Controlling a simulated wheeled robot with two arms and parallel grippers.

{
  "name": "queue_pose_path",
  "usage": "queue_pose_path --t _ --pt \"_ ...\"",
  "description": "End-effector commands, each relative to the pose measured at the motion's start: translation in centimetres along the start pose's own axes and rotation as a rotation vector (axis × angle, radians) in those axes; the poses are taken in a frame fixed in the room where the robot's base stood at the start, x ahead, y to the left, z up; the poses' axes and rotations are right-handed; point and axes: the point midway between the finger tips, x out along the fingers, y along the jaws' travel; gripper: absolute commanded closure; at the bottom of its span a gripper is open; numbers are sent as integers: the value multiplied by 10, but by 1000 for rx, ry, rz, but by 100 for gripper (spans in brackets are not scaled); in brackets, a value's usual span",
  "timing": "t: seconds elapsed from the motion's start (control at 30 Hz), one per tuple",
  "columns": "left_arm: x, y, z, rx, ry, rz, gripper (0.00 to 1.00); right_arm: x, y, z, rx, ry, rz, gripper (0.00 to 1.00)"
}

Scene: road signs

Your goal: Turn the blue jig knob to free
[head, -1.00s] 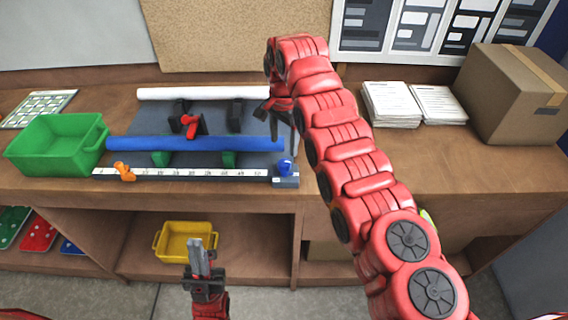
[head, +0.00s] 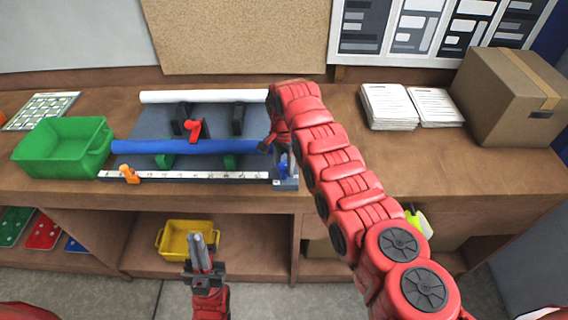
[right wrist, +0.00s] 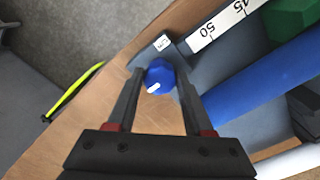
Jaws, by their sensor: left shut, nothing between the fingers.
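The blue jig knob (right wrist: 159,76) sits at the end of the jig's ruler bar, at its right end in the head view, where my right gripper largely covers it. In the right wrist view it lies between the fingertips of my right gripper (right wrist: 159,84), with a white mark pointing to the lower left. The fingers are open, one on each side; I cannot tell whether either touches it. A small label (right wrist: 163,42) sits beside the knob, too small to read. My left gripper (head: 198,245) is shut and empty, low in front of the shelf.
A blue tube (head: 190,147) and a white tube (head: 205,96) lie on the jig, with a red clamp (head: 196,129) between them. An orange stop (head: 130,174) sits on the ruler. A green bin (head: 62,147) stands left; papers (head: 390,107) and a carton (head: 512,95) stand right.

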Motion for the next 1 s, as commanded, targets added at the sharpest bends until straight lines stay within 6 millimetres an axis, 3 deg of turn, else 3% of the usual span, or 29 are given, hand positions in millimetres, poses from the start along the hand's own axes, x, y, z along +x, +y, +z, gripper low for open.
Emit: queue_pose_path --t 0.03,0.27,0.67,1.0 --pt "0 0 0 0 0 0 100 0 0 0 0 0 0 59" --pt "0 0 0 0 0 0 100 0 0 0 0 0 0 100" --pt "-15 1 2 0 0 0 100 3 0 0 -57 1 -2 100" --pt "-65 3 11 0 0 0 100 8 0 -1 -305 2 -2 100"
